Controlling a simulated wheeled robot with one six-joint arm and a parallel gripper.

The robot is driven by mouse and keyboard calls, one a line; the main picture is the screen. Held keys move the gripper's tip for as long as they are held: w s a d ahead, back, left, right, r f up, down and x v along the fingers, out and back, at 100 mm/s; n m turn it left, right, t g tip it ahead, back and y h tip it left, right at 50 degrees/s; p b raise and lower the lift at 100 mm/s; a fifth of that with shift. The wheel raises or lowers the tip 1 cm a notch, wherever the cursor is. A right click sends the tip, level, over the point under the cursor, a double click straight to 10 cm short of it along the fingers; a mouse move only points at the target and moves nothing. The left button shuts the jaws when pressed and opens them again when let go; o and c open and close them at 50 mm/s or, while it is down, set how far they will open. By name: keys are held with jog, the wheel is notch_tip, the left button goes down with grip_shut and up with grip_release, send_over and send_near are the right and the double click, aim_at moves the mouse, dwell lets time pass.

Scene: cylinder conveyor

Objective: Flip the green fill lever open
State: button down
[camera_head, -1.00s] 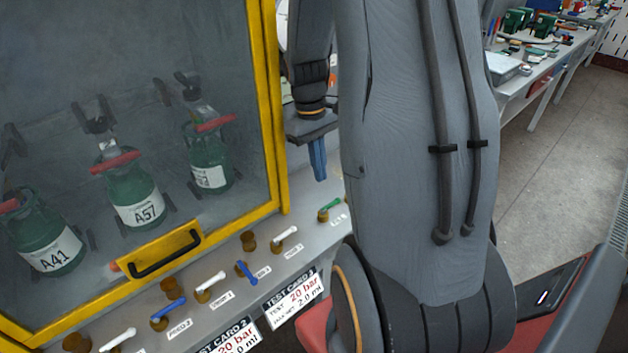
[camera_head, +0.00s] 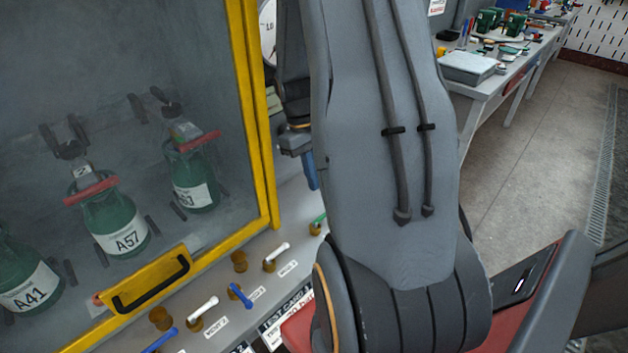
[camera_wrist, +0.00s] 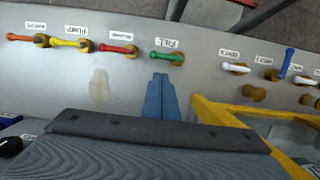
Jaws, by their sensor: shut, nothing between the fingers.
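The green fill lever (camera_wrist: 166,56) sits on a brass valve with a "FILL" label above it in the wrist view. In the head view only a bit of the green lever (camera_head: 319,219) shows at the edge of my arm. My gripper (camera_wrist: 160,78) has blue fingers, shut and empty. In the wrist view the fingertips appear just below the green handle, with a small gap in the picture; I cannot tell the height between them. In the head view the gripper (camera_head: 311,186) hangs above the panel, partly hidden by my arm.
White levers (camera_wrist: 236,67) and a blue lever (camera_wrist: 287,62) stand to the right. The yellow cabinet frame (camera_wrist: 214,108) is close to the right of my fingers.

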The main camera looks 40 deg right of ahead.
jog(key=p+x, duration=0.1)
jog(key=x, duration=0.6)
jog(key=shift+s+f+p, duration=0.1)
jog(key=shift+f+p, duration=0.25)
